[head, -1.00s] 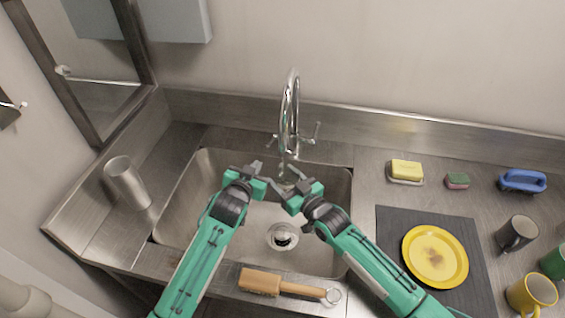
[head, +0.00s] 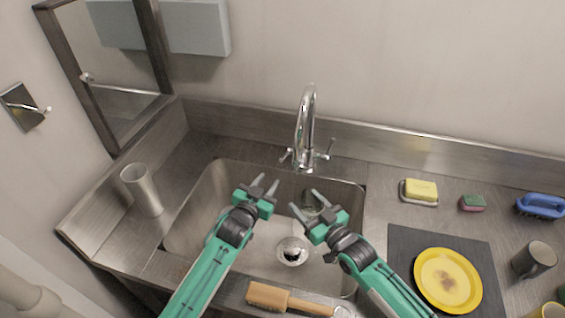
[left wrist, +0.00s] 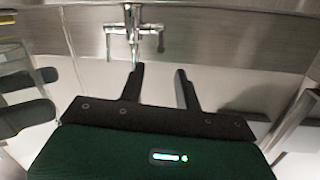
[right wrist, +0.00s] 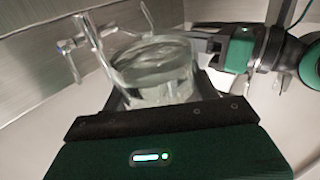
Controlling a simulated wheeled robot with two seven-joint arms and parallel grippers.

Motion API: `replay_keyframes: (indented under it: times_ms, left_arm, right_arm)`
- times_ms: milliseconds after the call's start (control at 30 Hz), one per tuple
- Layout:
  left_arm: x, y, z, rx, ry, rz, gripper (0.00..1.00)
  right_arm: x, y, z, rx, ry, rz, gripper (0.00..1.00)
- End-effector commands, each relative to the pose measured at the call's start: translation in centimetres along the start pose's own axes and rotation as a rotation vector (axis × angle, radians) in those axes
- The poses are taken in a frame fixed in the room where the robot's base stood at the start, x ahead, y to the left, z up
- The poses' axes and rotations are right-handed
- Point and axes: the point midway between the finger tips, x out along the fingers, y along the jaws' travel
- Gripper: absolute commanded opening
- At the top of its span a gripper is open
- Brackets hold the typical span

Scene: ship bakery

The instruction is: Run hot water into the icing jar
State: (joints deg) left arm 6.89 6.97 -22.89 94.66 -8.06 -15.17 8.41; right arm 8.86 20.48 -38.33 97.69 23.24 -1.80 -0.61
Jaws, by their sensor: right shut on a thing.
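The clear glass jar (right wrist: 152,72) is between the fingers of my right gripper, filling the middle of the right wrist view. I cannot tell whether liquid is in it. In the head view my right gripper (head: 305,199) is over the sink, in front of the tap, and shut on the jar. My left gripper (head: 266,184) is open and empty over the sink, left of the jar. It also shows open in the left wrist view (left wrist: 160,76). The chrome tap (head: 306,128) has a curved spout and two side handles, the left one (head: 285,155) and the right one (head: 329,149). No running water is clearly visible.
The steel sink (head: 200,205) has a drain (head: 292,251). A metal tumbler (head: 142,189) stands left. A wooden brush (head: 285,299) lies on the front edge. At right are a yellow sponge (head: 421,190), blue brush (head: 540,206), yellow plate (head: 448,279) and dark mug (head: 535,260).

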Motion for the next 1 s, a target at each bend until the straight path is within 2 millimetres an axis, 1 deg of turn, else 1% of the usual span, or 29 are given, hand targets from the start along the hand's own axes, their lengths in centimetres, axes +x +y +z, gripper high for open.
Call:
replay_keyframes:
  times_ms: [33,133,267,367,467,800,1000]
  left_arm:
    - [-0.1,-0.2,0.5,0.001,0.023,0.005,0.33]
    - [-0.2,-0.4,0.8,0.0,0.069,0.013,0.33]
    - [-0.3,-0.5,1.0,-0.001,0.106,0.02,0.33]
    - [0.1,-0.5,1.1,-0.002,0.114,0.021,0.33]
    - [1.2,-0.6,0.8,-0.001,0.116,0.021,0.33]
    - [7.3,-0.4,0.1,-0.002,0.114,0.021,0.33]
    - [10.0,-0.3,-0.1,-0.001,0.113,0.021,0.33]
  right_arm:
    - [0.0,0.0,-0.1,0.0,0.002,0.0,0.34]
    - [0.0,0.0,-0.1,0.0,0.002,0.0,0.34]
    - [0.0,0.0,-0.1,0.0,0.002,0.0,0.34]
    - [0.0,0.0,-0.1,0.0,0.002,0.0,0.34]
    - [0.0,0.0,-0.1,0.0,0.002,0.0,0.34]
    - [0.0,0.0,-0.1,0.0,0.002,0.0,0.34]
    - [0.0,0.0,-0.1,0.0,0.002,0.0,0.34]
